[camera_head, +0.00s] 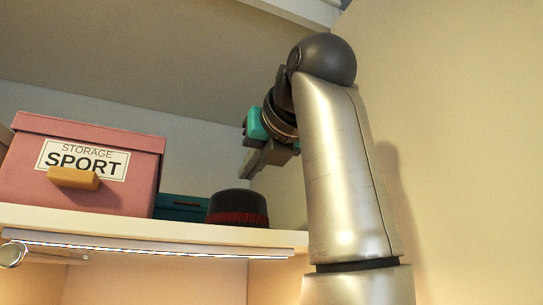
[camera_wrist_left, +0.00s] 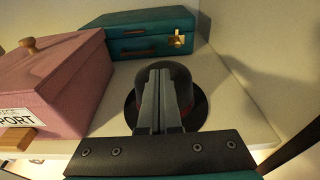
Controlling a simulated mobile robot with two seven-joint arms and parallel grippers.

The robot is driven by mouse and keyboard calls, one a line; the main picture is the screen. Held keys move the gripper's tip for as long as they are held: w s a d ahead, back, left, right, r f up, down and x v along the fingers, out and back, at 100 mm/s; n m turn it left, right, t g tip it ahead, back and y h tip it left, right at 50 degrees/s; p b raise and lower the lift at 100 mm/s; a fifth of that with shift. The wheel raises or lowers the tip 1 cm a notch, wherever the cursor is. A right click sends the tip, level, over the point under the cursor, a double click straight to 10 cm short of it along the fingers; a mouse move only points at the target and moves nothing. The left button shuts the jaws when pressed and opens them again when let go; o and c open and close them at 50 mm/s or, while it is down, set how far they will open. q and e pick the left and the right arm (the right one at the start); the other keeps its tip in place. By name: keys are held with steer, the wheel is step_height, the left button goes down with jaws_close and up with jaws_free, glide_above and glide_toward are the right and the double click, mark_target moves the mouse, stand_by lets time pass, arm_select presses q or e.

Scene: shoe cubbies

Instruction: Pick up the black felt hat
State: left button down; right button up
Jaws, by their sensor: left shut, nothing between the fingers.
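The black felt hat (camera_head: 237,205) with a dark red band sits upright on the white shelf, at its right part in the head view. In the left wrist view the hat (camera_wrist_left: 190,82) shows its round crown and brim, with its middle hidden behind my fingers. My left gripper (camera_head: 251,163) is above the hat in the head view, pointing down and to the left. In the left wrist view the fingers (camera_wrist_left: 160,75) are together with nothing between them. I cannot tell how far they are from the hat. My right gripper is not in view.
A pink storage box (camera_head: 90,165) labelled SPORT stands left of the hat. A teal case (camera_wrist_left: 135,35) with a gold latch lies behind the hat. The white shelf (camera_wrist_left: 240,115) is bare to the right of the hat. A wall (camera_head: 460,150) rises at the right.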

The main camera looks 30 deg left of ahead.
arm_select(q)
steer(key=x, duration=0.1)
steer(key=p+x, duration=0.1)
steer(key=x, duration=0.3)
steer(key=shift+r, duration=0.4)
steer(key=shift+a+f, duration=0.1)
steer(key=shift+f, duration=0.65)
steer(key=shift+d+f, duration=0.1)
steer(key=shift+d, duration=0.1)
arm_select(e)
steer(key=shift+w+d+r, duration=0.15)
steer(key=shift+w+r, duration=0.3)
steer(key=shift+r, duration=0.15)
arm_select(q)
steer(key=shift+f, duration=0.1)
